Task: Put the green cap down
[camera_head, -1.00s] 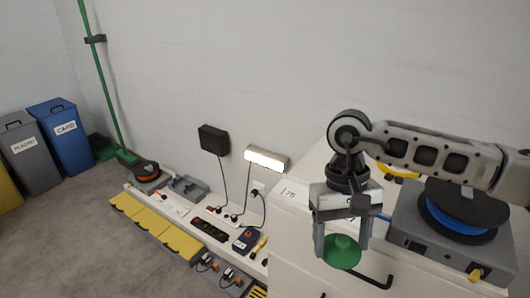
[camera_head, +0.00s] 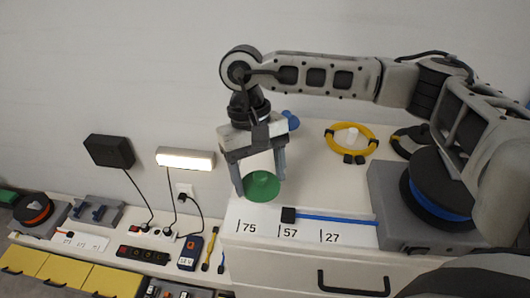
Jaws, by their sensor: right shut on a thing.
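The green cap (camera_head: 262,189) is a round disc with a smooth face, held between the fingertips of my right gripper (camera_head: 260,181). The gripper points down at the left part of the white cabinet top (camera_head: 312,162), close behind a white strip marked 75, 57 and 27 (camera_head: 300,232). I cannot tell whether the cap touches the cabinet top. The fingers hide part of its sides. My left gripper is not in view.
A blue rod with a black end (camera_head: 335,218) lies on the strip. A yellow cable ring (camera_head: 329,139) lies behind; a grey box with a black-and-blue spool (camera_head: 395,205) stands right. A lower bench (camera_head: 130,238) with sockets is left. Cabinet top between cap and ring looks bare.

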